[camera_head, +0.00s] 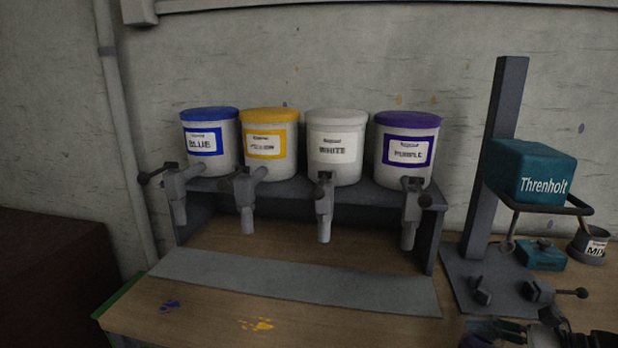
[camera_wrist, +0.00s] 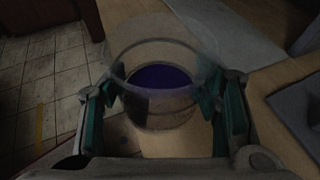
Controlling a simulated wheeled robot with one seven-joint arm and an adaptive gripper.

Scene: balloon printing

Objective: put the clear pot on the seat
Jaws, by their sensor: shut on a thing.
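The clear pot (camera_wrist: 158,117) is upright between the fingers of my gripper (camera_wrist: 164,96) in the wrist view, with purple paint inside. The fingers are shut on its sides. In the head view, part of my gripper (camera_head: 553,334) shows at the bottom right edge, in front of the mixer stand, and the pot is mostly cut off there. The stand's grey base plate (camera_head: 462,268) carries small clamps (camera_head: 537,292) below the teal Threnholt head (camera_head: 532,172). I cannot tell for sure which part is the seat; it may be the spot between these clamps.
Blue (camera_head: 208,165), yellow (camera_head: 270,172), white (camera_head: 336,175) and purple (camera_head: 406,178) paint tubs with taps stand on a grey rack (camera_head: 437,232). A MIX cup (camera_head: 588,247) and a teal box (camera_head: 541,256) sit at the right. Paint spots mark the wooden bench (camera_head: 205,318).

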